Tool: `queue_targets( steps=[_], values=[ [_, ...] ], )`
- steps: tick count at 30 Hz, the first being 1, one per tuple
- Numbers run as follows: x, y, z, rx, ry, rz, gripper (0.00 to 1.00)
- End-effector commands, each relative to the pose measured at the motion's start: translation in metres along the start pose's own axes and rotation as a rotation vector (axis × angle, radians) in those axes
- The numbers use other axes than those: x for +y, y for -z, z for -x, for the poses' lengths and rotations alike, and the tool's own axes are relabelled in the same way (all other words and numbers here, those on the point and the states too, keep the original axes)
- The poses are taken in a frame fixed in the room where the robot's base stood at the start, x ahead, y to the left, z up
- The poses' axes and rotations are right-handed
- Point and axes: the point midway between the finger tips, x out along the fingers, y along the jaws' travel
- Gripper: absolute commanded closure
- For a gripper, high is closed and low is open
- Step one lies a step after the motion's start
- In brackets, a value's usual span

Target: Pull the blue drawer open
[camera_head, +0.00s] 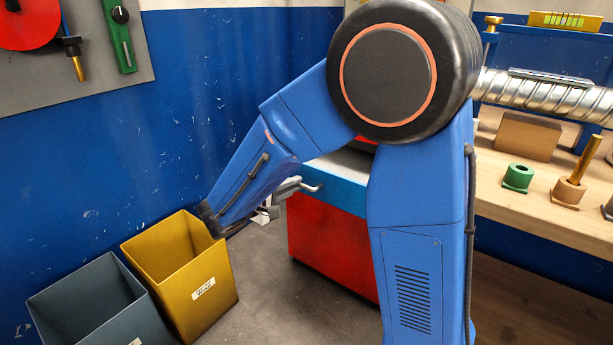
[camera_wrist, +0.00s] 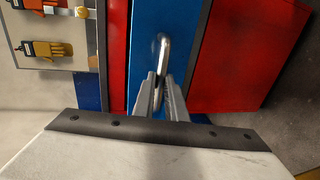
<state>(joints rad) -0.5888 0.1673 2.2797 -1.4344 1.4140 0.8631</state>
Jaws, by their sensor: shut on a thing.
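The blue drawer (camera_head: 337,190) is the upper front of a red cabinet, partly hidden behind my arm in the head view. In the wrist view its blue front (camera_wrist: 205,60) fills the upper middle, with a metal bar handle (camera_wrist: 163,48) on it. The handle (camera_head: 312,187) also shows in the head view, just right of my gripper (camera_head: 282,190). In the wrist view my gripper (camera_wrist: 161,92) is shut on the handle, with its fingers on either side of the near end. I cannot tell for sure whether the drawer stands out from the cabinet.
The red cabinet (camera_head: 318,245) stands below the drawer. A yellow bin (camera_head: 205,285) and a grey bin (camera_head: 85,300) stand on the floor at left, the yellow one close to my forearm. A wooden workbench (camera_head: 540,215) bears a metal spiral duct (camera_head: 545,97). Floor shows between bin and cabinet.

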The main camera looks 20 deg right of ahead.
Motion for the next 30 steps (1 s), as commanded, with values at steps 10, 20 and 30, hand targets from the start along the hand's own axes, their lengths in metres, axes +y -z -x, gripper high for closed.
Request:
queue_targets(
  steps=[10, 20, 30],
  values=[
    [-0.009, 0.001, 0.042, 0.001, 0.001, 0.000, 1.00],
    [-0.010, 0.000, 0.047, -0.001, 0.001, 0.000, 1.00],
    [-0.010, 0.000, 0.047, 0.000, 0.001, 0.000, 0.70]
  ],
)
